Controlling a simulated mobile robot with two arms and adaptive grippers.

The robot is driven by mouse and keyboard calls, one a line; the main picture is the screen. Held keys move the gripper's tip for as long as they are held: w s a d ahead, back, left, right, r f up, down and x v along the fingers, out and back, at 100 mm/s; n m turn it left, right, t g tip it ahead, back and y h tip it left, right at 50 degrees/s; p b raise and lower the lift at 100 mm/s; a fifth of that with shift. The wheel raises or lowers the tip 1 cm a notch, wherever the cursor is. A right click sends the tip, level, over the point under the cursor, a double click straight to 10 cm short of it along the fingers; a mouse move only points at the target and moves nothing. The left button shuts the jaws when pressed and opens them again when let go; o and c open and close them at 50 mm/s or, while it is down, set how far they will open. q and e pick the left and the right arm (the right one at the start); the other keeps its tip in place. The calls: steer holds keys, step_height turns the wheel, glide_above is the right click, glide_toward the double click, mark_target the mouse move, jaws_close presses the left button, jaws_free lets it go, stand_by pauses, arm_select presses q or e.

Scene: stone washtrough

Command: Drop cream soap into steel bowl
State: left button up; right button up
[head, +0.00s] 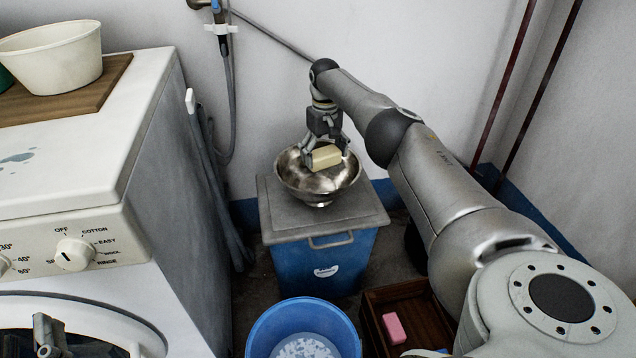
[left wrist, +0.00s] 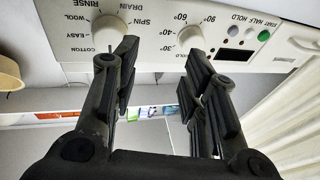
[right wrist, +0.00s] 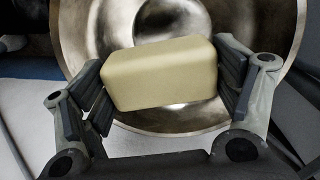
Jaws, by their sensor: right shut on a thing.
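The cream soap (head: 326,157) is a pale yellow block; it also shows large in the right wrist view (right wrist: 160,74). My right gripper (head: 325,150) is shut on it, one finger at each end. The soap is over the opening of the steel bowl (head: 293,184), whose shiny inside shows behind the soap in the right wrist view (right wrist: 275,40). The bowl stands upright on a grey lid. My left gripper (left wrist: 160,85) is open and empty, pointing at the washing machine's control panel in the left wrist view; part of it shows at the head view's lower left.
The blue bin (head: 318,268) with the grey lid (head: 285,231) carries the bowl. The washing machine (head: 70,170) stands left. A blue bucket (head: 262,331) and a wooden crate (head: 408,290) with a pink soap (head: 394,328) are in front. A white tub (head: 52,60) sits on a board.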

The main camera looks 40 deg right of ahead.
arm_select(q)
steer(key=shift+s+r+t, duration=0.1)
steer(key=shift+r+t, duration=0.3)
steer(key=shift+r, duration=0.1)
arm_select(e)
steer(key=o, duration=1)
step_height(320, 180, up, 12)
steer(key=shift+f, duration=0.1)
